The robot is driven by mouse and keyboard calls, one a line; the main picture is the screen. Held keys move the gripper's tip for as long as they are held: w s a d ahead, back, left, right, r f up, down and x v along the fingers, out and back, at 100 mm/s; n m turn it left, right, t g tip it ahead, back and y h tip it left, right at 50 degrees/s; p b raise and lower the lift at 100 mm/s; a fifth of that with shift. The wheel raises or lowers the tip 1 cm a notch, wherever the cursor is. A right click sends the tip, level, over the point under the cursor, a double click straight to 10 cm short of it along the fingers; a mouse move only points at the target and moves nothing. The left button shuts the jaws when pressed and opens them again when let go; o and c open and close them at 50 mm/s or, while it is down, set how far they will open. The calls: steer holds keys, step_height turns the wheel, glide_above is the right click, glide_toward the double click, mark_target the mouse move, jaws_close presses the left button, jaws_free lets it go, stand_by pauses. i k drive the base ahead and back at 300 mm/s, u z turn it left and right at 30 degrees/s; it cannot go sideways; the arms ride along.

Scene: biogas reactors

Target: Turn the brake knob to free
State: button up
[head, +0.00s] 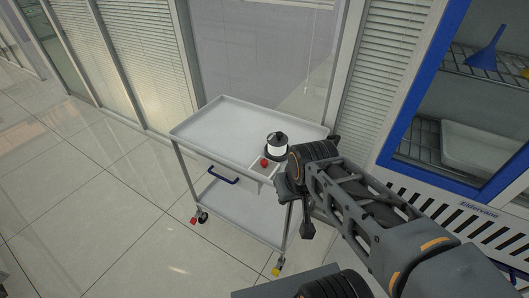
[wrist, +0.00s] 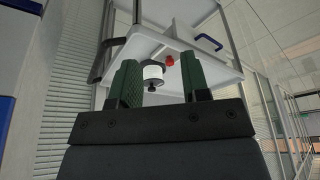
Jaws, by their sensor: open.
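A small red knob (head: 264,162) sits on a pale panel at the front right corner of the grey trolley (head: 215,126). It appears to be the brake knob; its setting is too small to read. It also shows in the wrist view (wrist: 169,61), beyond the gap between the fingers. Right behind it in the head view stands a white cylinder with a black top and base (head: 277,146). My gripper (wrist: 160,82) is open and empty, its green fingers apart, with the white cylinder seen between them. In the head view my arm's end is right of the knob, its fingers largely hidden.
The trolley has a blue handle (head: 222,174), a lower shelf (head: 236,213) and castors with red and yellow parts. A blue-framed cabinet (head: 412,118) stands at the right. Glass walls with blinds stand behind. The tiled floor (head: 110,190) at the left is clear.

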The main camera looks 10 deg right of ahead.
mark_target(263, 163)
steer(key=i, duration=0.3)
steer(key=z, duration=0.75)
steer(key=k, duration=0.65)
steer(key=u, duration=0.85)
steer(key=i, duration=0.5)
